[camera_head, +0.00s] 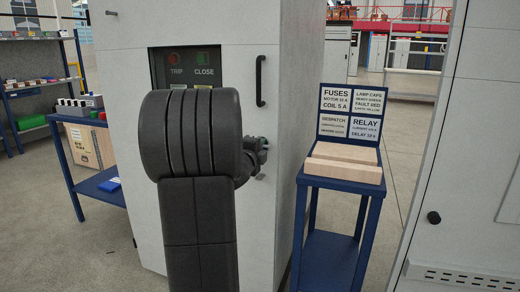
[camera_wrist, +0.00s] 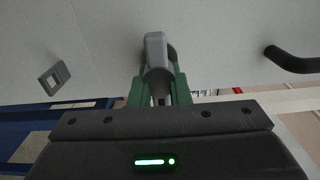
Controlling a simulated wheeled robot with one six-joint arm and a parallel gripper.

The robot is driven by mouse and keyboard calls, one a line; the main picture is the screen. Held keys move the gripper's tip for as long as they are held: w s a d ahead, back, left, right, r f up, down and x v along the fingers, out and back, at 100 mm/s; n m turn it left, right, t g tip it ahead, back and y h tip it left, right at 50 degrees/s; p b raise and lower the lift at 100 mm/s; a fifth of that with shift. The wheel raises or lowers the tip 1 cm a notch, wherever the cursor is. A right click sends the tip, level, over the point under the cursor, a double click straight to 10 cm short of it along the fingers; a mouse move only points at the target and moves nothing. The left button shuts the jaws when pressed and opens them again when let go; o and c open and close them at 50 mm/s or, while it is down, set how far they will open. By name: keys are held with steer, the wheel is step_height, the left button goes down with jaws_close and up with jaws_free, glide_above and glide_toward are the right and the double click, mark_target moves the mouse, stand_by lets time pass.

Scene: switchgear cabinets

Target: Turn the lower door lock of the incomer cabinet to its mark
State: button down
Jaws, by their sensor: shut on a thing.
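The lower door lock (camera_wrist: 155,50) shows in the wrist view as a grey lever standing out from the pale door of the cabinet (camera_head: 262,60). My gripper (camera_wrist: 158,86) has green fingers, one on each side of the lever, and is shut on it. In the head view my gripper (camera_head: 262,150) is at the right part of the cabinet front, below the black door handle (camera_head: 261,81). My dark arm hides much of the door there. The lock's mark cannot be made out in either view.
A panel with TRIP and CLOSE (camera_head: 190,65) sits above my arm. A blue stand (camera_head: 340,190) with a wooden block and label board is close on the right. A blue workbench (camera_head: 95,185) is on the left. A grey square fitting (camera_wrist: 54,78) is on the door.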

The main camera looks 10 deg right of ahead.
steer(key=c, duration=1.4)
jaws_free()
steer(key=shift+o, duration=0.2)
steer(key=shift+s, duration=0.1)
steer(key=p+v, duration=0.1)
steer(key=v, duration=1.2)
steer(key=shift+s+a, duration=0.2)
steer(key=shift+s, duration=0.05)
steer(key=shift+w, duration=0.1)
steer(key=b+x, duration=0.1)
steer(key=x, duration=1.2)
steer(key=shift+w+d, duration=0.25)
steer(key=shift+w, duration=0.05)
